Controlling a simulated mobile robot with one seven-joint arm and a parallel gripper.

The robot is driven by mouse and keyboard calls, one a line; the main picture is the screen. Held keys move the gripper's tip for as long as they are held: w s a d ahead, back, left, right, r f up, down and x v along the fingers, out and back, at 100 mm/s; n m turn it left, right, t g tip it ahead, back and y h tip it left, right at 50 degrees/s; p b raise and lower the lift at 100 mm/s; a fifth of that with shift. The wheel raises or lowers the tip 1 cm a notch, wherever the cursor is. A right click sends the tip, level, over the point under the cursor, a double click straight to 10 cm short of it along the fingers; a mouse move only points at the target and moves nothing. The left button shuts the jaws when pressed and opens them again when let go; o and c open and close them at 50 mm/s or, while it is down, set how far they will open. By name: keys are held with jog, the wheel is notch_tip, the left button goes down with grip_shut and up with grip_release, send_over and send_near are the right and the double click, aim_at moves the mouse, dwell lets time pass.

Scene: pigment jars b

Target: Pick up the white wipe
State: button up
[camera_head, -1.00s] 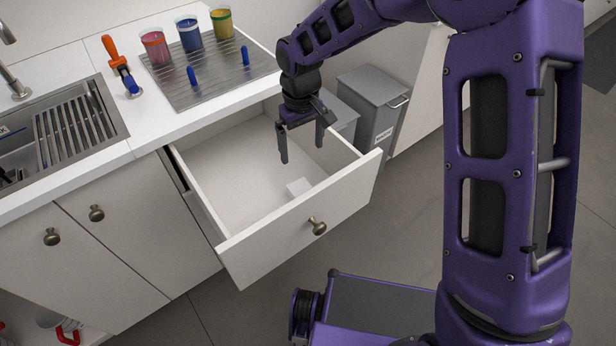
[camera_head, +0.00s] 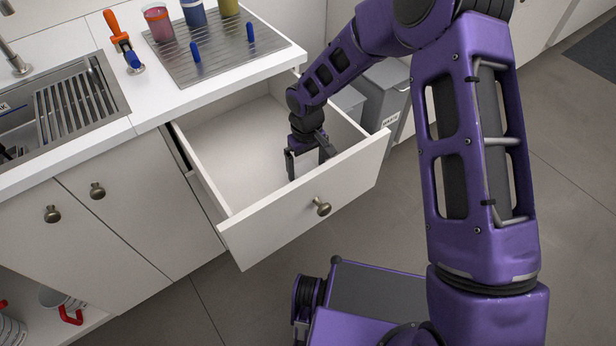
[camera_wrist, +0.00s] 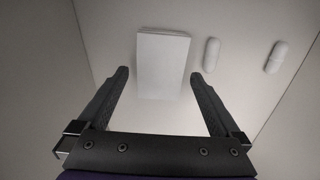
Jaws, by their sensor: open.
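The white wipe (camera_wrist: 163,65) shows in the wrist view as a pale, folded rectangular block on the drawer floor. It lies between and a little beyond my two fingertips, with a gap on each side. In the head view I cannot make it out; my gripper and the drawer front cover that spot. My gripper (camera_head: 310,168) points down inside the open drawer (camera_head: 222,160), near its front right. In the wrist view my gripper (camera_wrist: 159,75) is open and empty, one finger on each side of the wipe's near part.
Two small white rounded objects (camera_wrist: 211,55) (camera_wrist: 276,57) lie right of the wipe in the wrist view. The drawer front (camera_head: 305,205) stands close to my gripper. A grey bin (camera_head: 385,95) stands behind. A metal drain board (camera_head: 215,55) with jars is on the counter.

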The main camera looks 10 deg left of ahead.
notch_tip(320, 180, down, 2)
jog(key=shift+f, duration=0.15)
jog(key=c, duration=1.3)
jog(key=shift+o, duration=0.2)
